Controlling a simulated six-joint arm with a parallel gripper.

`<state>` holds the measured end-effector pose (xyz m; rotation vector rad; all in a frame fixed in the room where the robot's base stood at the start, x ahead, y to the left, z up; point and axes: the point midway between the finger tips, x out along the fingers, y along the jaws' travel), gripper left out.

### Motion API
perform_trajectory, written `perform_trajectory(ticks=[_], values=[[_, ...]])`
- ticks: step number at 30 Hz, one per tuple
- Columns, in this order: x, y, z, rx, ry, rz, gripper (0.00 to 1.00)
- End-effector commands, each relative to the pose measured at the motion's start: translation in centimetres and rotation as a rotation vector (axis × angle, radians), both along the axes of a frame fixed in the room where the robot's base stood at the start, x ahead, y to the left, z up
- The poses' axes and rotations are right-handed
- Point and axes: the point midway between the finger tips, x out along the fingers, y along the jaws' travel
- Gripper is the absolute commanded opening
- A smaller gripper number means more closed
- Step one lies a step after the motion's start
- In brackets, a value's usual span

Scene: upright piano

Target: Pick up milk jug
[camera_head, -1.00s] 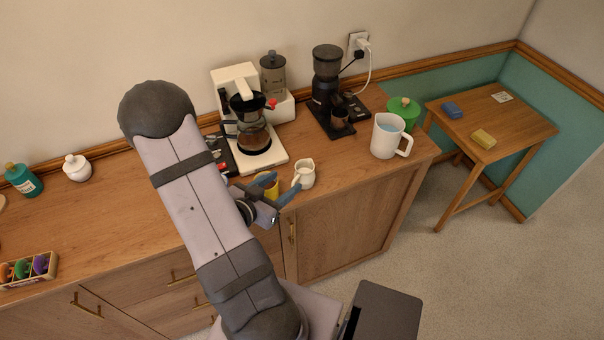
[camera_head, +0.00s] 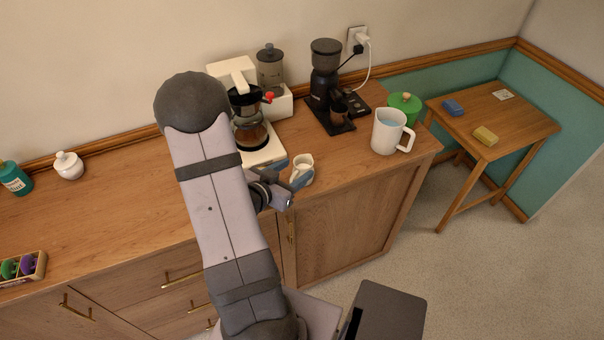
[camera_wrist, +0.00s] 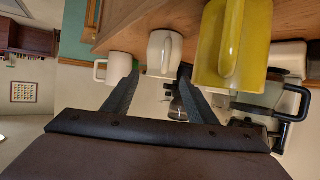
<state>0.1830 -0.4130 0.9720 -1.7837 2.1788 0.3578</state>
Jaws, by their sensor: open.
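The milk jug (camera_head: 305,163) is a small white jug standing on the wooden counter, right of the coffee maker. In the wrist view the jug (camera_wrist: 161,50) shows in the middle with its handle facing my gripper. My gripper (camera_head: 291,172) is open with nothing held. Its bluish fingertips are at the jug in the head view, one overlapping its near side. In the wrist view the two fingers of my gripper (camera_wrist: 160,76) point at the jug, one toward each side of it. I cannot tell whether they touch it.
A yellow mug (camera_wrist: 232,45) stands close beside the jug, hidden by my arm in the head view. The coffee maker (camera_head: 262,157) is behind and left. A large white pitcher (camera_head: 385,135), a grinder (camera_head: 324,80) and a green pot (camera_head: 404,105) stand right; counter between is clear.

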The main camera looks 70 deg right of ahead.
Motion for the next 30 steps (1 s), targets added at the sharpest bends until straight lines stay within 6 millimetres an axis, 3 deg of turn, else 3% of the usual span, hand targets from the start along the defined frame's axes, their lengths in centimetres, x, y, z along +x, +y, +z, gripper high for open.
perform_trajectory(ticks=[8, 22, 30], values=[[0.0, -0.4, -0.1, -0.001, -0.001, 0.0, 0.52], [-0.6, -4.2, -2.1, -0.001, 0.0, -0.002, 0.52], [-0.6, -4.8, -2.4, -0.001, -0.001, 0.001, 0.52]])
